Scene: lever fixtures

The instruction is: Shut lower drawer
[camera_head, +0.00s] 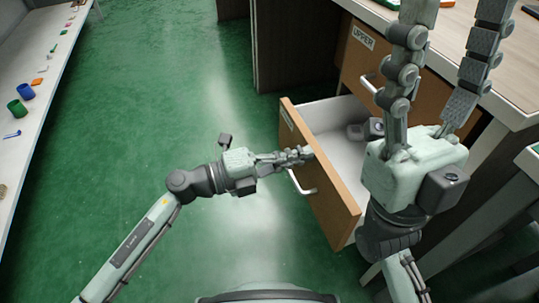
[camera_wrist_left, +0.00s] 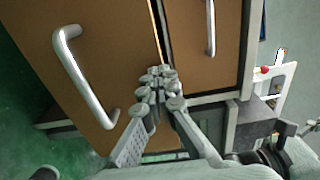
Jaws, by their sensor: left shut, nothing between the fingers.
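The lower drawer (camera_head: 335,196) stands pulled out of the desk, its brown front facing left and its white inside showing. Its silver handle (camera_head: 301,184) also shows in the left wrist view (camera_wrist_left: 82,80). My left gripper (camera_head: 305,154) is shut and empty, its fingertips at the drawer front near the top edge, above the handle; whether they touch cannot be told. In the left wrist view the shut fingertips (camera_wrist_left: 157,80) overlap that edge. My right gripper (camera_head: 456,12) is open and empty, its fingers spread over the desk side and hiding part of the drawer's right side.
The upper drawer (camera_head: 400,75), labelled UPPER, appears shut above. A dark grey object (camera_head: 367,130) lies inside the lower drawer. A white shelf (camera_head: 32,110) with several small things runs along the left. The green floor (camera_head: 150,90) between is clear.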

